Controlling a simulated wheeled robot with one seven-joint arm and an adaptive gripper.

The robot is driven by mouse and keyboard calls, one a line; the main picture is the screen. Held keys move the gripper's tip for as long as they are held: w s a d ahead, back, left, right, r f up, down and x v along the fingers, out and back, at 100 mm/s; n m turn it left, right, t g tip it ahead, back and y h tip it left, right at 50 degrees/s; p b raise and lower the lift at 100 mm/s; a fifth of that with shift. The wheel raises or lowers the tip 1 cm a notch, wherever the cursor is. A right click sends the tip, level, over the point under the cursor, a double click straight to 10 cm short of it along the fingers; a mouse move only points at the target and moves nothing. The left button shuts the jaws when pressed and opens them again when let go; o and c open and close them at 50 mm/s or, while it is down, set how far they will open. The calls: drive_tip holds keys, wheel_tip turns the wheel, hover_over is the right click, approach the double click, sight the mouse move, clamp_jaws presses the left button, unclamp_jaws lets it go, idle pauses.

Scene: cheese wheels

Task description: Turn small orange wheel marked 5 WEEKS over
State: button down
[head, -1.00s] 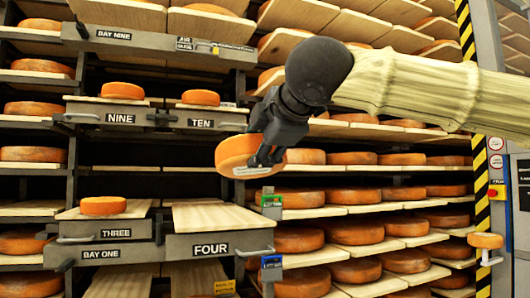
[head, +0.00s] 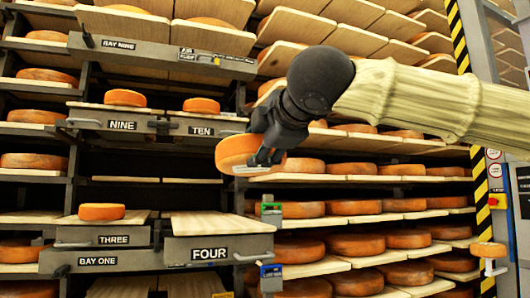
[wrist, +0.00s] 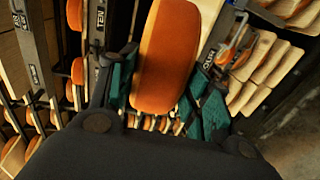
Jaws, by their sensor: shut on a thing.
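A small orange cheese wheel (head: 238,152) is held in the air by my gripper (head: 262,160), in front of the racks and above the shelf marked FOUR. The wheel is tilted, with a broad face toward the lower left and a pale strip showing beside the fingers. In the wrist view the orange wheel (wrist: 165,60) sits between the two green-padded fingers of my gripper (wrist: 160,95), which are shut on it. I cannot read any 5 WEEKS marking on it.
The pulled-out board marked FOUR (head: 220,224) is bare. A small wheel (head: 101,211) lies on the board marked THREE, and others rest on NINE (head: 124,97) and TEN (head: 201,105). Racks full of wheels stand behind. A striped post (head: 484,180) is at right.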

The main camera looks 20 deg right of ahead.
drive_tip(key=shift+s+f+t+b, duration=0.15)
drive_tip(key=shift+f+t+b, duration=0.3)
drive_tip(key=shift+b, duration=1.6)
drive_tip(key=shift+s+f+t+b, duration=0.15)
drive_tip(key=shift+t+b, duration=0.5)
drive_tip(key=shift+b, duration=1.4)
drive_tip(key=shift+b, duration=0.3)
